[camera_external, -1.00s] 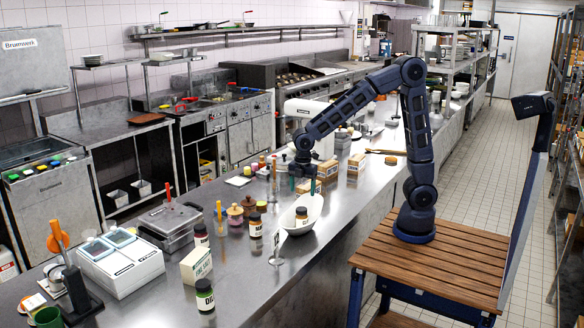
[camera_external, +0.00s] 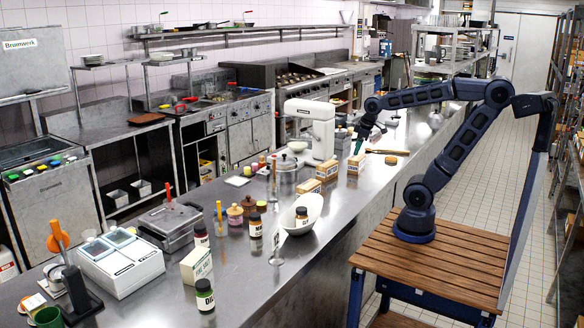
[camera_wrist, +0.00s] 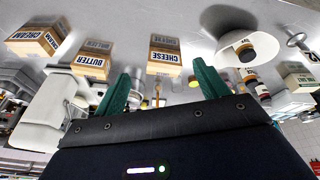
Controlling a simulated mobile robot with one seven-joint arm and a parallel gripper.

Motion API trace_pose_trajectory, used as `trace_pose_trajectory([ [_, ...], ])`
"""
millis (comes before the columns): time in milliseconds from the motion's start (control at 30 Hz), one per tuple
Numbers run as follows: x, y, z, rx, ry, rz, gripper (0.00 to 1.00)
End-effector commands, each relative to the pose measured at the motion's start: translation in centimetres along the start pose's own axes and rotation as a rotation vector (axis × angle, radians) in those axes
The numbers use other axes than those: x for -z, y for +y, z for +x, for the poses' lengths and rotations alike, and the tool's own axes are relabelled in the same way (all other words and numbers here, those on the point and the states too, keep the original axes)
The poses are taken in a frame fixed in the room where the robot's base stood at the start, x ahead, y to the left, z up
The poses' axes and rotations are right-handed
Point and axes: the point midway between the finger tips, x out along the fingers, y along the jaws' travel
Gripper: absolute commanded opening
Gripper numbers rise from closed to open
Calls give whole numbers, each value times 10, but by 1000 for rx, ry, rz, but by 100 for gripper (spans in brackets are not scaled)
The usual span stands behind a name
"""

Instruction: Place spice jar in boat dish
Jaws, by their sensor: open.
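The white boat dish (camera_external: 313,203) stands on the steel counter near its right edge. My gripper (camera_external: 358,141) is beyond the dish, above the far part of the counter, well clear of the jar. In the wrist view its green fingers (camera_wrist: 160,88) are spread apart with nothing held between them.
The near right counter edge is mostly clear.

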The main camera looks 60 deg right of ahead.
Motion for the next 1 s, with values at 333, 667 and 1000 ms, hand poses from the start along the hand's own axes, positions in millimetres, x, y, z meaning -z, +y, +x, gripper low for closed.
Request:
trace_pose_trajectory([
  [333,-62,22,-17,-36,74,328,73],
  [667,-66,23,-17,-38,80,357,73],
  [1000,-66,23,-17,-38,80,355,73],
])
